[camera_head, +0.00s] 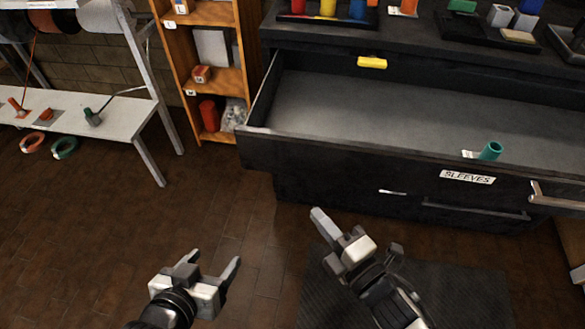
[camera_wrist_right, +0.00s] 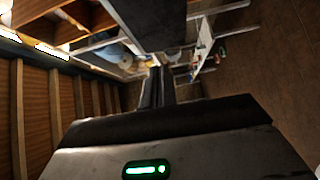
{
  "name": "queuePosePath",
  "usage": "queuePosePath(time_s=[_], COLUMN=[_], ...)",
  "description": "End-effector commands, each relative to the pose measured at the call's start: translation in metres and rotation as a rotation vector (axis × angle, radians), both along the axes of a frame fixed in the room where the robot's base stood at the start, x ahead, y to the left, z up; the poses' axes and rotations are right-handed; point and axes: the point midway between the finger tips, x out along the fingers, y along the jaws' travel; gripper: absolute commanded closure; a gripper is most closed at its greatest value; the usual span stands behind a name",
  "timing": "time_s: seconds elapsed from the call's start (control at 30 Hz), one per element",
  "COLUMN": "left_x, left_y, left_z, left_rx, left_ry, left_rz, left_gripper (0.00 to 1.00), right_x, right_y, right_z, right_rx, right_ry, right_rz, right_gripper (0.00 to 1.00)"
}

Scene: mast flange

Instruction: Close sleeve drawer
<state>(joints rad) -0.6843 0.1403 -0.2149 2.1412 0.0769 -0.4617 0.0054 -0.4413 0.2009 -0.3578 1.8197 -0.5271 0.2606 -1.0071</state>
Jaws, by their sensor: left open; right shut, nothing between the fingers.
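The sleeve drawer (camera_head: 330,155) of the dark cabinet stands pulled open in the head view, with a "SLEEVES" label (camera_head: 467,177) on its front. A green sleeve (camera_head: 490,151) stands inside near the front wall, beside a small white tag. A yellow piece (camera_head: 372,62) is at the back of the drawer opening. My left gripper (camera_head: 211,262) is open and empty, low over the floor, left of and apart from the drawer. My right gripper (camera_head: 319,214) is shut and empty in front of the cabinet, below the drawer front and apart from it. In the right wrist view its fingers (camera_wrist_right: 157,87) show together.
A wooden shelf (camera_head: 214,76) stands left of the cabinet. A white bench (camera_head: 75,118) with tools is at the far left. Trays with coloured parts rest on the cabinet top (camera_head: 410,32). A dark mat (camera_head: 450,290) lies on the floor; the brown floor (camera_head: 90,250) at left is clear.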

Motion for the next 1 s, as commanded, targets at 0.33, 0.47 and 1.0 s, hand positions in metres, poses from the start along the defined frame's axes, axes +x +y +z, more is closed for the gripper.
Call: queuePosePath(time_s=[0.33, 0.47, 1.0], left_x=[0.001, 0.001, 0.001], left_y=[0.000, 0.000, 0.001], left_z=[0.004, 0.004, 0.004], left_rx=[0.004, 0.005, 0.010], left_ry=[-0.004, -0.005, -0.001], left_rz=[-0.001, -0.001, -0.001], left_gripper=[0.33, 0.33, 0.33], right_x=[0.047, 0.071, 0.123], right_y=[0.031, 0.046, 0.044], right_z=[0.003, 0.003, 0.001], right_rx=[-0.026, -0.024, -0.024], right_ry=[-0.031, -0.030, -0.024], right_rz=[0.014, 0.014, 0.013], right_gripper=[1.00, 1.00, 1.00])
